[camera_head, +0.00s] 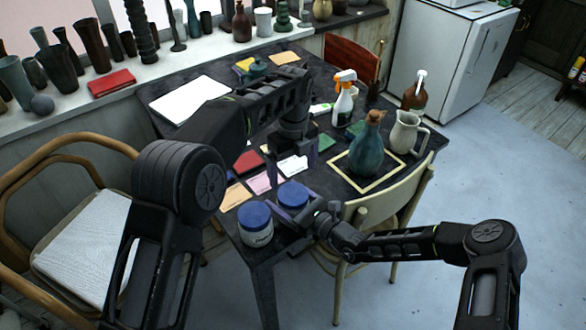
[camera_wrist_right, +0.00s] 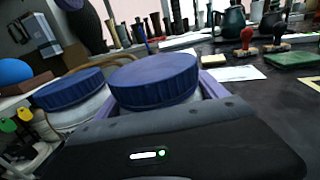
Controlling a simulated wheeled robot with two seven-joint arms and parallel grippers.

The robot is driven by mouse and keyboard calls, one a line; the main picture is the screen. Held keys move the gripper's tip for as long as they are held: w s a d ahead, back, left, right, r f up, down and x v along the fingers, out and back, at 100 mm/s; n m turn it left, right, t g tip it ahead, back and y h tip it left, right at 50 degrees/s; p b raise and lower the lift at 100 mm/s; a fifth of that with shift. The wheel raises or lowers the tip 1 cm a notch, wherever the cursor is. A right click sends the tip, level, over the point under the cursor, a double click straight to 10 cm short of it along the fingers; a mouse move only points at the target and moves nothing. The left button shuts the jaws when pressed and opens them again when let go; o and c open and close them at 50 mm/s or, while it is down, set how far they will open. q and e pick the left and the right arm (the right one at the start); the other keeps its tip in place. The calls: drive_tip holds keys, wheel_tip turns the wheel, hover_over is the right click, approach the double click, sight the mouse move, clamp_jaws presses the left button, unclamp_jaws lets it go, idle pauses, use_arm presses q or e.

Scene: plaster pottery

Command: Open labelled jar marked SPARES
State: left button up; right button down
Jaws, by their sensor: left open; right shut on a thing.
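Two white jars with blue lids stand side by side at the table's near corner. The nearer jar (camera_head: 257,228) has dark lettering on its front, too small to read; it also shows at the left in the right wrist view (camera_wrist_right: 72,100). The farther jar (camera_head: 292,194) is between my right gripper's purple fingers, which are shut on it near its lid (camera_wrist_right: 155,80). Its label is hidden. My right gripper (camera_head: 288,211) comes in from the right. My left gripper (camera_head: 291,155) is open and empty, pointing down over the cards behind the jars.
Coloured cards (camera_head: 262,182) lie behind the jars. A teal bottle (camera_head: 367,150) stands in a pale frame, with a white pitcher (camera_head: 406,132) and spray bottle (camera_head: 344,103) nearby. Chairs flank the table. My left arm covers part of the table.

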sight(293, 193)
use_arm(q)
wheel_tip(293, 193, down, 8)
drive_tip(key=shift+f, duration=0.1)
idle(0.4)
drive_tip(key=c, duration=1.5)
drive_tip(key=n, duration=1)
drive_tip(key=o, duration=1.6)
